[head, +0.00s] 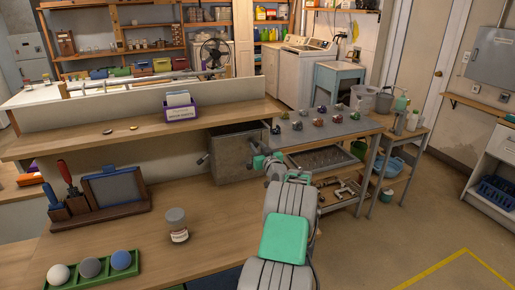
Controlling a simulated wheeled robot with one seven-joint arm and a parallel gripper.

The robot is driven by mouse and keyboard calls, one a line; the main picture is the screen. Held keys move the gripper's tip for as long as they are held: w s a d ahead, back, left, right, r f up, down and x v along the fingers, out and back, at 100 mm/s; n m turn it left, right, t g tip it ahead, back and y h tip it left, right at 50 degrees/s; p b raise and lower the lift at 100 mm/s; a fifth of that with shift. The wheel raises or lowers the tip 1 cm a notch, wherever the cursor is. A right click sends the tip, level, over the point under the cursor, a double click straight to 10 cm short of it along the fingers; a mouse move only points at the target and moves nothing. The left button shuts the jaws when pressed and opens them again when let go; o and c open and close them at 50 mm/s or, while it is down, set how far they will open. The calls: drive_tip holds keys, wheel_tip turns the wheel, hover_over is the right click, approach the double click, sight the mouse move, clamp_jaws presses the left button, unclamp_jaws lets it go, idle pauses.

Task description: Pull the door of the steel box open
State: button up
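A dark strip shows along the box's top; I cannot tell whether the door is open or shut. My gripper (263,161) is at the box's right side, at the end of my grey and green arm. It overlaps the box's right edge in the picture, and contact cannot be told. Its fingers are too small and partly hidden to show whether they are open.
A jar (176,225) stands on the bench left of my arm. A green tray (94,268) with three balls and a wooden tool holder (98,206) are further left. A purple card holder (180,108) sits on the raised shelf. A grey table (335,130) with several coloured items stands behind right.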

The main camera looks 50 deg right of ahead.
clamp_jaws()
idle(1.0)
